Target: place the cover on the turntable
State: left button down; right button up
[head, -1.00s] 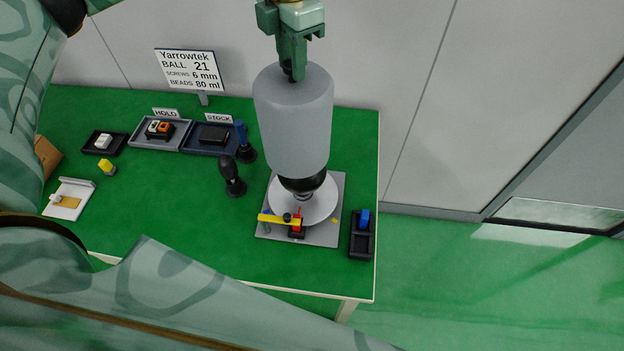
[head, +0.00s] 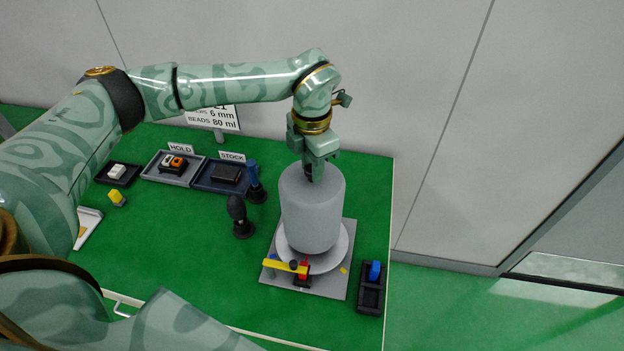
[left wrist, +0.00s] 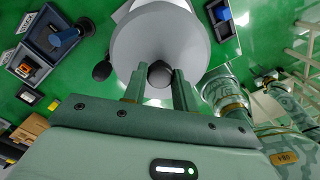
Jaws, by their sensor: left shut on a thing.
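The cover (head: 312,212) is a grey, round-shouldered cylinder. It is upright above the white disc of the turntable (head: 332,263), which shows around its lower edge. I cannot tell whether the cover touches the disc. My left gripper (head: 309,176) is over the cover, shut on the dark knob at its top. In the left wrist view the knob (left wrist: 160,75) is between the fingers, with the cover (left wrist: 160,38) beyond. What stood on the disc is hidden by the cover. My right gripper is not seen.
A yellow bar (head: 284,266) and a red part (head: 304,267) stand at the turntable's front edge. A black tray with a blue piece (head: 374,271) is to its right. A black-bulbed tool (head: 238,213) stands to the left. The HOLD tray (head: 153,171) and STOCK tray (head: 202,181) are further back.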

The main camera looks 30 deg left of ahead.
pick_arm(q)
jog(key=shift+f, duration=2.4)
jog(key=c, duration=1.1)
grip_release()
notch_tip(320, 180, up, 12)
jog(key=shift+r, duration=0.15)
